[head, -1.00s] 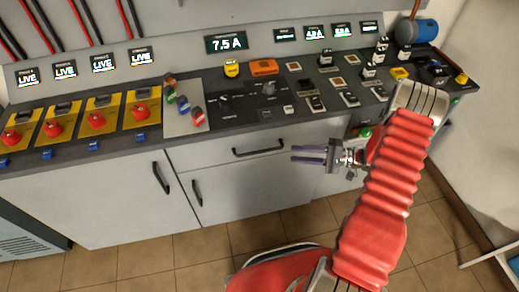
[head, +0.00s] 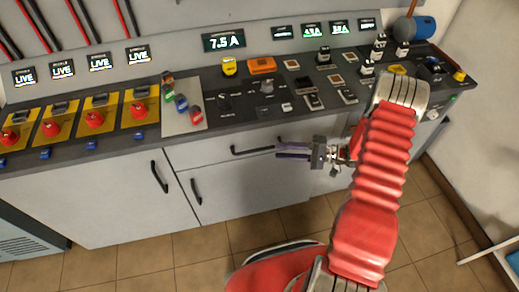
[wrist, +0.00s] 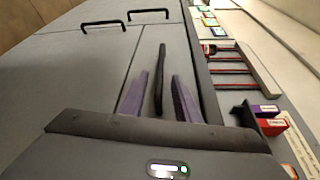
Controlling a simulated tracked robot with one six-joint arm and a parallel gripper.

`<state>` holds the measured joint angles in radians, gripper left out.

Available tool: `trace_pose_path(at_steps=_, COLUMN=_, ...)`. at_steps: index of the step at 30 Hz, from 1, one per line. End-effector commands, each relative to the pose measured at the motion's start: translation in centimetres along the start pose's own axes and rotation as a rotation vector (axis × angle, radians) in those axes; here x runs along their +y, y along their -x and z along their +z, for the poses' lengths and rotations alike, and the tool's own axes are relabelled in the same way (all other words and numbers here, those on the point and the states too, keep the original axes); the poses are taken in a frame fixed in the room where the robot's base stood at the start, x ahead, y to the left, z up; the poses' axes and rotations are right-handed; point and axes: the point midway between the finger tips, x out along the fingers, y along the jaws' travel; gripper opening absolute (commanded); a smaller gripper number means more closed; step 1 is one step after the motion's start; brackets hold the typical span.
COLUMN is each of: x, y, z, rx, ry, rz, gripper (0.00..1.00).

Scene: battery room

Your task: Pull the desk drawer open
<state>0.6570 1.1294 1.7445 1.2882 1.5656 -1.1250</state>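The drawer (head: 215,153) is a grey front just under the worktop and looks flush with the cabinet. Its black bar handle (head: 250,150) also shows in the wrist view (wrist: 159,80), running between my two purple fingers. My gripper (head: 278,151) is at the right end of the handle in the head view. In the wrist view my gripper (wrist: 160,95) is open, with a gap on each side of the handle. How deep the handle sits between the fingers is hard to tell.
Cabinet doors below have black handles (head: 159,177) (head: 196,190). The worktop above carries red knobs (head: 94,119), coloured blocks (head: 181,103) and several switches, close above my gripper. The tiled floor (head: 200,245) in front is clear.

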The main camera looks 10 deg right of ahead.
Motion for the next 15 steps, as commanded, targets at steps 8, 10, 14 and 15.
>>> trace_pose_path(at_steps=8, x=0.0, y=-4.5, z=0.1, rx=-0.004, ry=0.000, rz=0.001, gripper=0.29)
trace_pose_path(at_steps=10, x=0.0, y=-5.6, z=0.1, rx=-0.004, ry=0.000, rz=0.001, gripper=0.29)
trace_pose_path(at_steps=14, x=0.0, y=-7.5, z=0.1, rx=-0.004, ry=0.000, rz=0.001, gripper=0.29)
trace_pose_path(at_steps=15, x=0.0, y=-7.9, z=0.1, rx=-0.003, ry=0.000, rz=0.000, gripper=0.29)
